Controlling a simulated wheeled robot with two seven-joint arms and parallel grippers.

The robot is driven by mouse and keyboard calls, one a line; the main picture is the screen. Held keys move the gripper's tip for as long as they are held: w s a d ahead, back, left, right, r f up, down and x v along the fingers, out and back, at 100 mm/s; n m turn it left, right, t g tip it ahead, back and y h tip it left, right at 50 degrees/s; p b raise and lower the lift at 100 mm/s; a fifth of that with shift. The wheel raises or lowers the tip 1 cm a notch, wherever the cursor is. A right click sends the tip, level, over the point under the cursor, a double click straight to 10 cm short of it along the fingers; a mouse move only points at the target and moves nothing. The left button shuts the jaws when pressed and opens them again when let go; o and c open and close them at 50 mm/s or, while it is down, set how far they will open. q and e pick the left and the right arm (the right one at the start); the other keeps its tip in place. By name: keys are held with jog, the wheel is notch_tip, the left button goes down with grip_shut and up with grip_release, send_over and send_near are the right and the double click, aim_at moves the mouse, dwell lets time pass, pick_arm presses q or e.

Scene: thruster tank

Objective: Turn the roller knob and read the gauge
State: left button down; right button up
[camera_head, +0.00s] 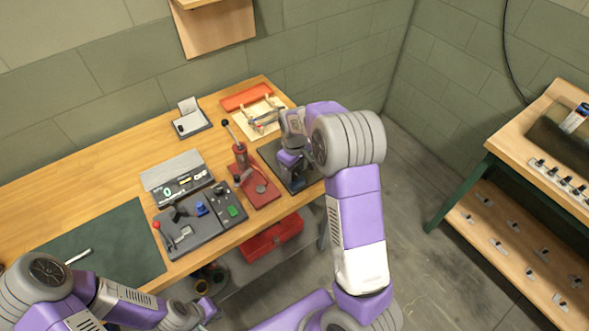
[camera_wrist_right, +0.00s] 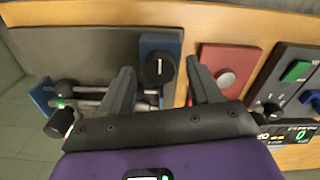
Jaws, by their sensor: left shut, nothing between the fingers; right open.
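In the right wrist view, a black knob with a white line (camera_wrist_right: 159,68) sits on a blue end block (camera_wrist_right: 147,44) of a roller fixture. Grey rollers (camera_wrist_right: 95,103) run beside it, partly hidden. My right gripper (camera_wrist_right: 161,67) is open, its fingers on either side of the knob; I cannot tell whether they touch it. In the head view the right gripper (camera_head: 290,158) is over the dark fixture plate (camera_head: 268,152) and hides much of it. A readout with a green digit (camera_wrist_right: 298,135) shows in the wrist view. My left gripper (camera_head: 208,312) is shut and empty beside the table's front edge.
A red press (camera_head: 262,192) stands just left of the fixture. Further left are a grey control panel (camera_head: 192,232) and a dark green mat (camera_head: 115,245). A wooden clamp frame (camera_head: 262,115) lies behind. A second bench (camera_head: 515,145) stands at right.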

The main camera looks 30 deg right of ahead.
jog(key=c, duration=1)
jog(key=shift+c, duration=0.2)
